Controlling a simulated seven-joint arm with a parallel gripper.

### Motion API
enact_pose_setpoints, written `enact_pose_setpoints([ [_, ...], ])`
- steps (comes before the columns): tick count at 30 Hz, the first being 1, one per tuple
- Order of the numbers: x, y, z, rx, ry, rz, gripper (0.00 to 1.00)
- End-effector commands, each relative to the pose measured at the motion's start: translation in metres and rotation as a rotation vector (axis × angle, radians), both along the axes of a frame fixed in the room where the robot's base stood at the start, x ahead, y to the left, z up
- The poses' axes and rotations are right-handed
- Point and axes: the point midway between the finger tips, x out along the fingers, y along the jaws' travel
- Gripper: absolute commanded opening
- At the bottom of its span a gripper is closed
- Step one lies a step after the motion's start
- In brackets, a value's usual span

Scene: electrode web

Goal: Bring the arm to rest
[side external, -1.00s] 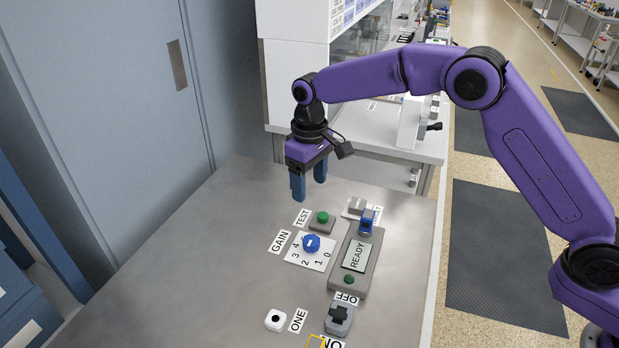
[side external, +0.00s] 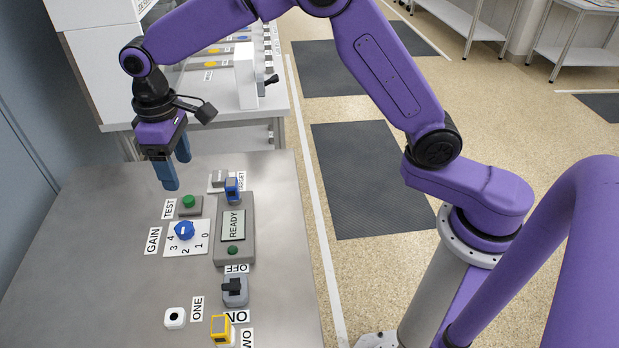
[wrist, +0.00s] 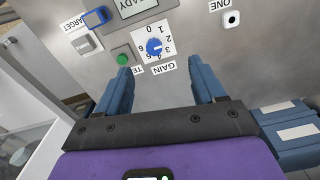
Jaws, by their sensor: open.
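My gripper (side external: 178,165) is open and empty, with its blue fingers pointing down above the far part of the metal table. In the wrist view my gripper (wrist: 165,83) shows its two fingers spread apart with nothing between them. The green TEST button (side external: 189,201) and the blue GAIN knob (side external: 184,230) sit on the table close to it, nearer the camera. The knob's white mark points to the upper right, but I cannot tell exactly which number it meets. The fingers look clear of all controls.
A grey box with a READY screen (side external: 233,224) stands right of the knob. A blue piece (side external: 232,190) is at its far end. The OFF/ON switch (side external: 235,291), the white ONE socket (side external: 175,317) and a yellow piece (side external: 221,328) are nearer. The table's left part (side external: 80,270) is bare.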

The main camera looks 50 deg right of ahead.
Motion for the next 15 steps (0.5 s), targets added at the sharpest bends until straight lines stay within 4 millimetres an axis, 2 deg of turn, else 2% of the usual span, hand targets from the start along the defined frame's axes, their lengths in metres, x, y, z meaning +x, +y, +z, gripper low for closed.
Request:
enact_pose_setpoints([
  [6,-0.062,-0.028,0.022,0.004,-0.005,0.091,0.69],
  [15,-0.152,-0.080,0.035,0.009,-0.010,0.218,0.69],
])
